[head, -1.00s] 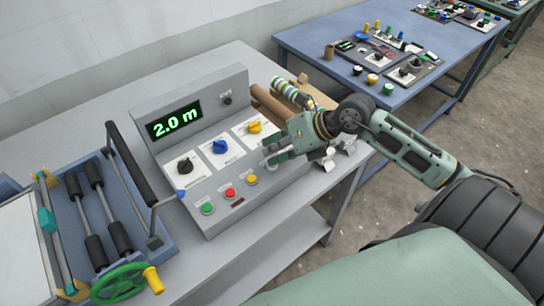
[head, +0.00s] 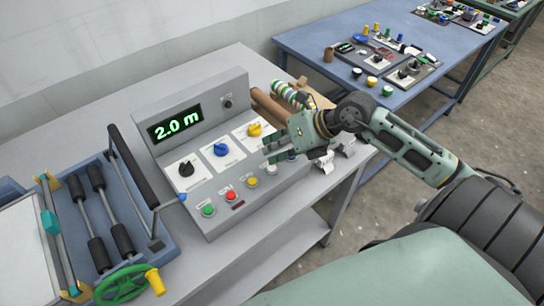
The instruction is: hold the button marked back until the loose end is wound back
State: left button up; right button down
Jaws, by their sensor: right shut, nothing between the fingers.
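The grey control panel (head: 222,192) stands on the bench. Its display (head: 175,123) reads 2.0 m in green. Along its lower front are a green button (head: 208,210), a red button (head: 230,195), a yellow button (head: 252,182) and a pale button (head: 271,169). The button labels are too small to read, so I cannot tell which is marked back. My right gripper (head: 267,155) is shut and empty above the pale button. I cannot tell whether it touches anything. A loose end is not clearly visible. My left gripper is out of view.
Black, blue and yellow knobs (head: 255,130) stand above the buttons. Brown rolls (head: 268,104) and a striped roll (head: 286,92) lie behind my right gripper. A roller press with a green handwheel (head: 122,284) is at left. A blue table (head: 310,42) stands behind.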

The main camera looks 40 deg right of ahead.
notch_tip(320, 180, up, 5)
jog(key=p, duration=0.3)
jog(key=shift+p, duration=0.3)
dwell(0.5)
